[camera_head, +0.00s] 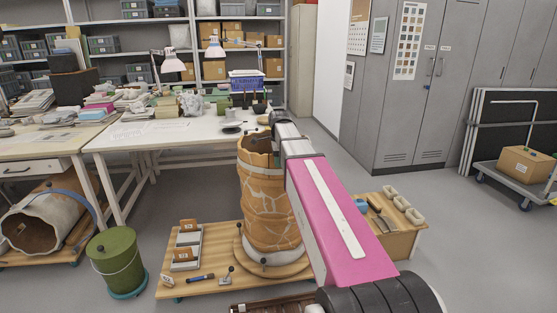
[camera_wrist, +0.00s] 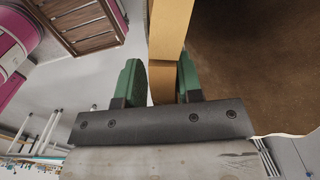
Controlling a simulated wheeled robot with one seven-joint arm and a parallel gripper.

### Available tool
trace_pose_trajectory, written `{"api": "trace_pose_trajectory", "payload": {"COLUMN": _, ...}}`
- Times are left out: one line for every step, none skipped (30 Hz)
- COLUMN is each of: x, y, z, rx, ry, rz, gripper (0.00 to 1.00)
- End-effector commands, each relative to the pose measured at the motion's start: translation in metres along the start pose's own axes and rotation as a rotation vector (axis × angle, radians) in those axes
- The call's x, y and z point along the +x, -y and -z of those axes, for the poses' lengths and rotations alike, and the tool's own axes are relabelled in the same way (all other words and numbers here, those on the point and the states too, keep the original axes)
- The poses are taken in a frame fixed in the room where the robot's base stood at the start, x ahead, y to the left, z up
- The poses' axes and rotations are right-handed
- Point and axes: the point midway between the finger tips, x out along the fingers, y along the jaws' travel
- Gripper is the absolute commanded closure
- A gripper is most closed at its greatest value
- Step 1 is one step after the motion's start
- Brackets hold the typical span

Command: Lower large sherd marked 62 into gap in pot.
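The tan pot (camera_head: 268,205), with pale joint lines, stands upright on a round wooden board in the head view. Its top edge is uneven, and my arm covers its right side. In the wrist view my gripper (camera_wrist: 160,82) has its two green fingers on either side of an orange-brown sherd (camera_wrist: 163,88), seen edge-on, and is shut on it. A lighter tan edge (camera_wrist: 171,25) lies just beyond the sherd; I cannot tell whether they touch. The pot's dark brown inside (camera_wrist: 245,60) fills the right. The number 62 and the gap's full outline are hidden.
A low wooden platform (camera_head: 205,245) around the pot holds trays of small sherds (camera_head: 187,245) and tools. A green bucket (camera_head: 115,255) stands left. A small wooden table (camera_head: 400,240) with tools is right. A cluttered white worktable (camera_head: 190,130) stands behind.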

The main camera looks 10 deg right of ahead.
Motion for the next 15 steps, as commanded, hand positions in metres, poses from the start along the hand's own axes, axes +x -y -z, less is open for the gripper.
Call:
{"api": "trace_pose_trajectory", "payload": {"x": 0.0007, "y": 0.0066, "z": -0.0001, "rx": 0.001, "ry": 0.000, "rz": 0.012, "gripper": 0.51}}
{"api": "trace_pose_trajectory", "payload": {"x": 0.0007, "y": 0.0070, "z": -0.0001, "rx": 0.001, "ry": 0.000, "rz": 0.013, "gripper": 0.51}}
{"api": "trace_pose_trajectory", "payload": {"x": 0.0007, "y": 0.0076, "z": -0.0001, "rx": 0.001, "ry": 0.000, "rz": 0.015, "gripper": 0.51}}
{"api": "trace_pose_trajectory", "payload": {"x": 0.0007, "y": 0.0078, "z": -0.0001, "rx": 0.001, "ry": 0.000, "rz": 0.015, "gripper": 0.51}}
{"api": "trace_pose_trajectory", "payload": {"x": 0.0007, "y": 0.0078, "z": -0.0001, "rx": 0.001, "ry": 0.000, "rz": 0.015, "gripper": 0.51}}
{"api": "trace_pose_trajectory", "payload": {"x": 0.0008, "y": 0.0078, "z": -0.0001, "rx": 0.001, "ry": 0.000, "rz": 0.014, "gripper": 0.51}}
{"api": "trace_pose_trajectory", "payload": {"x": 0.0008, "y": 0.0076, "z": -0.0001, "rx": 0.001, "ry": 0.000, "rz": 0.014, "gripper": 0.51}}
{"api": "trace_pose_trajectory", "payload": {"x": 0.0007, "y": 0.0074, "z": -0.0001, "rx": 0.001, "ry": 0.000, "rz": 0.013, "gripper": 0.51}}
{"api": "trace_pose_trajectory", "payload": {"x": 0.0006, "y": 0.0071, "z": -0.0001, "rx": 0.001, "ry": 0.000, "rz": 0.013, "gripper": 0.51}}
{"api": "trace_pose_trajectory", "payload": {"x": 0.0006, "y": 0.0069, "z": -0.0001, "rx": 0.001, "ry": 0.000, "rz": 0.012, "gripper": 0.51}}
{"api": "trace_pose_trajectory", "payload": {"x": 0.0005, "y": 0.0067, "z": -0.0001, "rx": 0.001, "ry": 0.000, "rz": 0.012, "gripper": 0.51}}
{"api": "trace_pose_trajectory", "payload": {"x": 0.0006, "y": 0.0065, "z": -0.0001, "rx": 0.001, "ry": 0.000, "rz": 0.012, "gripper": 0.51}}
{"api": "trace_pose_trajectory", "payload": {"x": 0.0004, "y": 0.0063, "z": -0.0001, "rx": 0.001, "ry": 0.000, "rz": 0.012, "gripper": 0.51}}
{"api": "trace_pose_trajectory", "payload": {"x": 0.0000, "y": 0.0062, "z": -0.0001, "rx": 0.001, "ry": 0.000, "rz": 0.012, "gripper": 0.51}}
{"api": "trace_pose_trajectory", "payload": {"x": -0.0012, "y": 0.0062, "z": -0.0001, "rx": 0.001, "ry": 0.000, "rz": 0.012, "gripper": 0.51}}
